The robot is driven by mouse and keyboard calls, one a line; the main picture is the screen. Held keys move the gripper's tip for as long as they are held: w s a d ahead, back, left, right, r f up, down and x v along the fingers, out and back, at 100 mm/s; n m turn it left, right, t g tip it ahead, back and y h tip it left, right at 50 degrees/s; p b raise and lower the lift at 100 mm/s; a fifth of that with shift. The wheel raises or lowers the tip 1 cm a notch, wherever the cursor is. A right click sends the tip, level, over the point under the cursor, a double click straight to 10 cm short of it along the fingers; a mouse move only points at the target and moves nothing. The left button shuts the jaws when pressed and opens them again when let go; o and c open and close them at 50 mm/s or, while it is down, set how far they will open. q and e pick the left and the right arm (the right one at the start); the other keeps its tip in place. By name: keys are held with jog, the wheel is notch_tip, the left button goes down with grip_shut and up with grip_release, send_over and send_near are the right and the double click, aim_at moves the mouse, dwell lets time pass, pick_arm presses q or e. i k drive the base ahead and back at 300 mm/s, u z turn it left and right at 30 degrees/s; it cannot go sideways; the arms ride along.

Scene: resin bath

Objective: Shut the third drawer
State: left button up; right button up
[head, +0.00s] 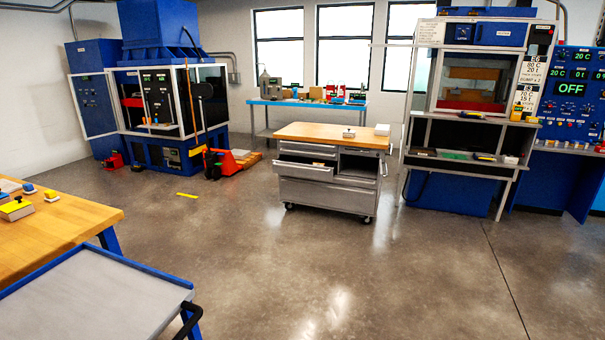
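A grey metal drawer cabinet (325,197) on castors, with a wooden top (320,133), stands in the middle of the room, well ahead of me. In its left column, one drawer (304,173) sticks out, open, with something small inside. It looks like the third from the top, but the thin drawer fronts (307,149) above it are too small to count surely; they look shut. The wide drawer below looks shut. To the right of the open drawer is a dark open compartment (357,165). Neither of my grippers is in view.
Open concrete floor (310,270) lies between me and the cabinet. A wooden table (80,215) and a blue-edged grey cart (95,300) stand at near left. A red pallet truck (225,162) is left of the cabinet, a machine bench (470,165) right.

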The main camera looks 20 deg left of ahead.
aim_at(309, 162)
jog(key=i, duration=3.2)
jog(key=u, duration=1.4)
jog(key=i, duration=2.5)
jog(key=z, duration=1.45)
